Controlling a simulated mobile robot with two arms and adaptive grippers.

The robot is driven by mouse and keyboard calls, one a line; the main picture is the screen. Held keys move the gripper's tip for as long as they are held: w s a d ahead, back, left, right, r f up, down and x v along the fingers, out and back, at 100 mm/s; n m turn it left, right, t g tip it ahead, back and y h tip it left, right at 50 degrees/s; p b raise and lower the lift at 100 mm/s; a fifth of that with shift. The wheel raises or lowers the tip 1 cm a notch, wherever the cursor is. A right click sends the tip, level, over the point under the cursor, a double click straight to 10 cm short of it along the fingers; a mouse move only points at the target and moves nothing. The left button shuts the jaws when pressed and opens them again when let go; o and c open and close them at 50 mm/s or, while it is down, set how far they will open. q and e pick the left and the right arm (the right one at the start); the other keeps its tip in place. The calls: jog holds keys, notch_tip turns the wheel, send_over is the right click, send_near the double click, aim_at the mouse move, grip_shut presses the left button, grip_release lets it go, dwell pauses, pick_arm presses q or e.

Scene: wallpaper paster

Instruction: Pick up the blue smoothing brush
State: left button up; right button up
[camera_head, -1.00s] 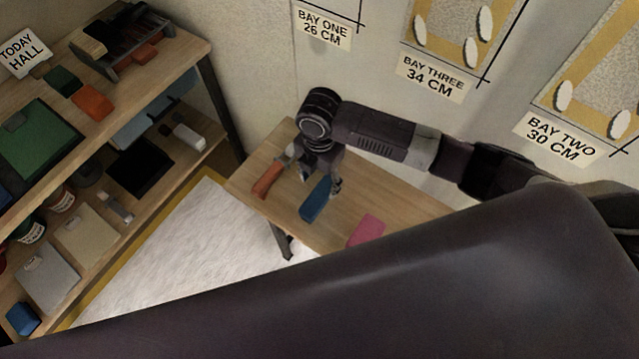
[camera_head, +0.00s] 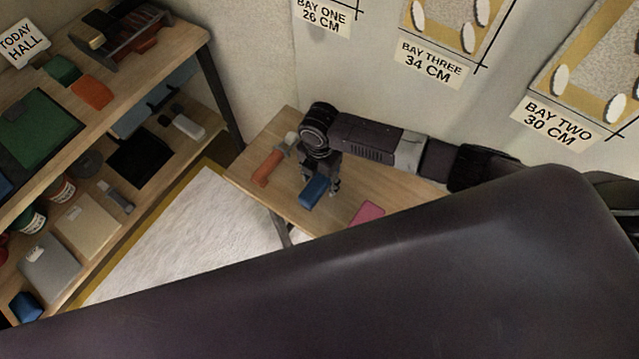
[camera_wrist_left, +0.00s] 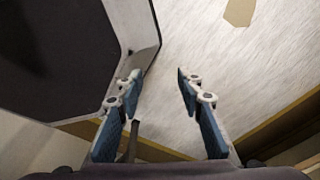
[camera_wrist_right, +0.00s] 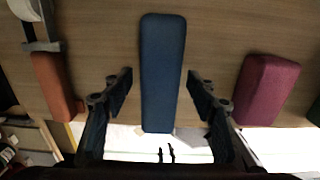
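The blue smoothing brush (camera_head: 314,193) lies on the small wooden table below my right gripper (camera_head: 325,186). In the right wrist view the blue brush (camera_wrist_right: 163,65) runs lengthwise between the two fingers of my right gripper (camera_wrist_right: 160,80). A gap shows on each side, so the gripper is open and not holding it. Whether the fingertips are down at the brush's height is hard to tell. My left gripper (camera_wrist_left: 160,78) is open and empty above a white sheet in its wrist view; it is not seen in the head view.
On the table (camera_head: 250,172), an orange-handled tool (camera_head: 267,167) lies left of the blue brush and a pink block (camera_head: 367,214) lies right of it. A loaded shelf (camera_head: 190,50) stands at left, with a white sheet (camera_head: 185,240) on the floor. My own dark arm covers the foreground.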

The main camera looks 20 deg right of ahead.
aim_at(319, 180)
jog(key=c, duration=0.8)
grip_shut()
pick_arm(q)
jog(key=shift+s, duration=1)
jog(key=shift+w, duration=0.2)
pick_arm(e)
jog(key=shift+r, duration=0.2)
jog(key=shift+w+r, duration=0.1)
jog(key=shift+r, duration=0.15)
pick_arm(q)
jog(key=shift+w+r, duration=0.1)
jog(key=shift+r, duration=0.05)
pick_arm(e)
notch_tip(319, 180, up, 19)
jog(key=shift+r, duration=0.1)
